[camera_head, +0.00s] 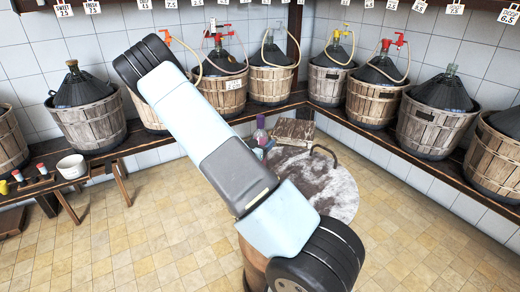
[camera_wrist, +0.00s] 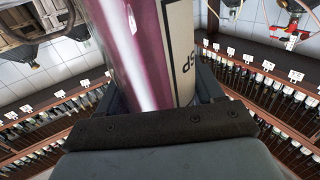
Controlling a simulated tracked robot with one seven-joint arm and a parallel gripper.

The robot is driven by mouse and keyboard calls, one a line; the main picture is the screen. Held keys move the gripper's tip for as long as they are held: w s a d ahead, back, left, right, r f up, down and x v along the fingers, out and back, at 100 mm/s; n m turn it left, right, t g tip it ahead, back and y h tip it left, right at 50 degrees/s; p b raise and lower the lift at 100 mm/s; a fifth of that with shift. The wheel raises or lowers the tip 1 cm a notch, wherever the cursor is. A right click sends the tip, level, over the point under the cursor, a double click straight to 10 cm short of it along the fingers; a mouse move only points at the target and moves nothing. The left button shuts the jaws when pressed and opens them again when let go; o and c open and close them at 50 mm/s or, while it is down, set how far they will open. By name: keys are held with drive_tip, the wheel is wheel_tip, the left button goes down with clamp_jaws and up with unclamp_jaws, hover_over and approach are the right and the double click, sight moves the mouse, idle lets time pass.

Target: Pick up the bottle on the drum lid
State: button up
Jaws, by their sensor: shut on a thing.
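The bottle (camera_head: 260,135) is purple and shows partly past my arm in the head view, over the far left side of the round, mottled grey-white drum lid (camera_head: 325,192). In the wrist view the shiny purple bottle (camera_wrist: 135,45) fills the upper middle, with part of a pale label with dark letters. My gripper (camera_wrist: 160,85) is shut on the bottle, its dark fingers on both sides.
A wooden box (camera_head: 293,131) and a dark curved piece (camera_head: 325,151) are by the lid's far edge. Demijohns in wooden baskets (camera_head: 375,100) line the wall shelf. A white pot (camera_head: 72,166) and small cups stand on a bench at left. The tiled floor at right is clear.

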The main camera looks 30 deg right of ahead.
drive_tip(key=c, duration=0.9)
drive_tip(key=shift+r, duration=0.1)
